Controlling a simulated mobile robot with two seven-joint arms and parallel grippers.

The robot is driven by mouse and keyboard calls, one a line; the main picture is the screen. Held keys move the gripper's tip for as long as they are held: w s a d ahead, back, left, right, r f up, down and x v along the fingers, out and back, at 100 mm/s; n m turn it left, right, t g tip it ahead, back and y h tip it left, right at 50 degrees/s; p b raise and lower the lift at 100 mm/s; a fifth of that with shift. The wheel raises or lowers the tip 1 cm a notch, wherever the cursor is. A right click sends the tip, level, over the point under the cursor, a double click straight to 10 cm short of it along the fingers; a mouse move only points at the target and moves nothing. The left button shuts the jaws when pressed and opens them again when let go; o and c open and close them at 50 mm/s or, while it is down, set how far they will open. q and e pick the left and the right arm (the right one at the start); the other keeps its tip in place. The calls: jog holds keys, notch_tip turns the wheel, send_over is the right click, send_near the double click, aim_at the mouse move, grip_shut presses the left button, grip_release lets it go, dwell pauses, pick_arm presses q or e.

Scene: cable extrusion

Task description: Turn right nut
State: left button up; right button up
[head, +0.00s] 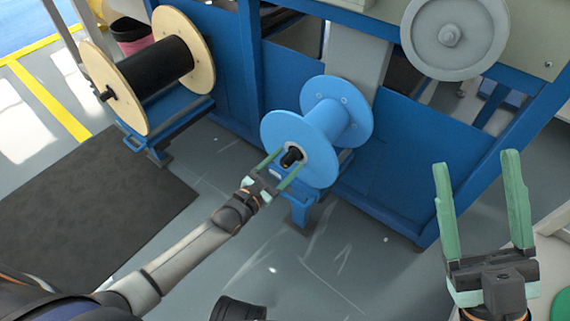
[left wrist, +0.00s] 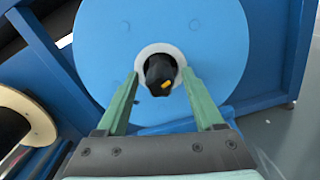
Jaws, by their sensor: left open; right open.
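A blue spool (head: 310,130) sits on a blue stand, with a black nut (head: 291,157) at the middle of its near face. The left wrist view shows the nut (left wrist: 160,75) with a small yellow mark, inside a pale ring on the blue spool face (left wrist: 95,50). My left gripper (head: 279,167) is open, its green fingers pointing at the spool hub, one on each side of the nut. A gap shows between each finger and the nut in the left wrist view (left wrist: 165,92). My right gripper (head: 476,190) is open and empty at the right, fingers up, away from the spool.
A wooden-flanged spool of black cable (head: 150,75) stands at the left on a blue stand. A grey wheel (head: 455,38) is on the blue machine frame at the upper right. A dark mat (head: 85,205) lies on the floor. A pale table edge (head: 552,250) is at the right.

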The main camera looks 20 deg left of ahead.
pick_arm(q)
grip_shut()
dwell(0.6)
